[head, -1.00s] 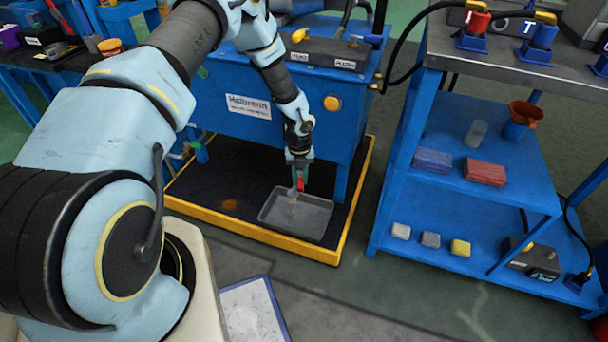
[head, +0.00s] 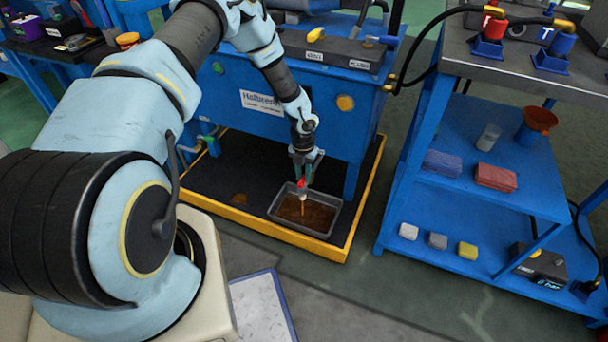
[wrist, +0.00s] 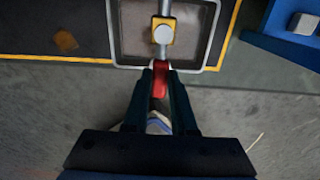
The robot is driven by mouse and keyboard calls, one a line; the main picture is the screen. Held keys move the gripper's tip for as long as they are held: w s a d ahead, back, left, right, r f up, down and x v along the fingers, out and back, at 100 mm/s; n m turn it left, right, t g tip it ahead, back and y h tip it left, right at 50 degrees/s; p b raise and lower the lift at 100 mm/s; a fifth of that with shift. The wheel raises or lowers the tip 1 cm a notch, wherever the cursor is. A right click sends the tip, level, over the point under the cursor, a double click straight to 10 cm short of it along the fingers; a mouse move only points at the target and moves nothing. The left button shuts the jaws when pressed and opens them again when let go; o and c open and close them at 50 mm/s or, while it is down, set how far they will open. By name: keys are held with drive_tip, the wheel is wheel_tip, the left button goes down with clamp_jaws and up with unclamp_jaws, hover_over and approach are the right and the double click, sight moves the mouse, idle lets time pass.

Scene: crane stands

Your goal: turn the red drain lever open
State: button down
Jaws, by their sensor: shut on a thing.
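The red drain lever (head: 302,183) is low in front of the blue machine; it also shows in the wrist view (wrist: 160,80), between my two fingers. My gripper (head: 304,172) is shut on it, with a finger on each side (wrist: 160,92). In the wrist view, a yellow valve part (wrist: 163,30) with a pale round knob lies just beyond the lever on a grey pipe. A thin tan stream (head: 302,207) runs down below the lever in the head view. The grey drain tray (head: 334,228) under it holds brown liquid. My fingers hide part of the lever.
The blue machine (head: 258,125) stands over a black drip floor with a yellow edge (head: 290,238). A brown stain (head: 239,199) lies left of the tray. A blue shelf cart (head: 440,215) with bricks and a funnel stands at right.

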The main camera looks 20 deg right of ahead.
sight(303, 178)
drive_tip(key=c, duration=0.7)
unclamp_jaws()
wheel_tip(303, 178, up, 11)
drive_tip(key=shift+f+p, duration=0.1)
drive_tip(key=shift+p, duration=0.55)
